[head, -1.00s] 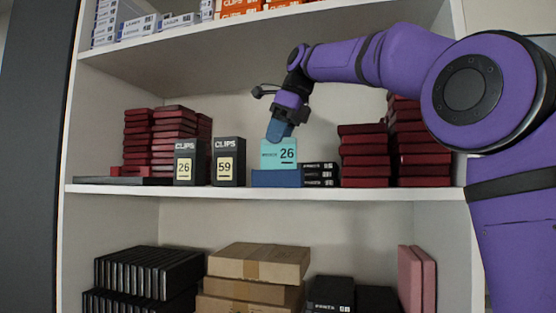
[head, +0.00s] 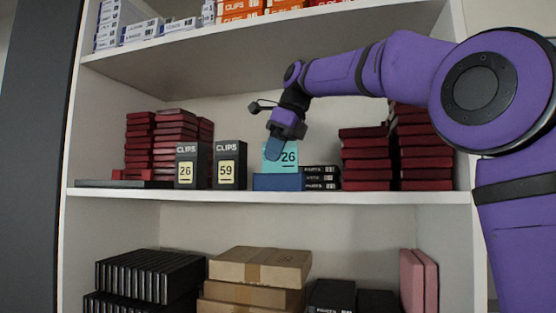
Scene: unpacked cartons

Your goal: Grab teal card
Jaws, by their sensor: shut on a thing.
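The teal card (head: 288,158) bears the number 26 and stands upright just above a blue box (head: 277,182) on the middle shelf. The fingers are shut on the card. Whether the card's lower edge still touches the blue box cannot be told.
Two black CLIPS boxes, one marked 26 (head: 187,165) and one marked 59 (head: 229,164), stand left of the card. Low black boxes (head: 320,178) and stacked dark red boxes (head: 366,160) are on the right. The upper shelf (head: 250,35) lies above my arm.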

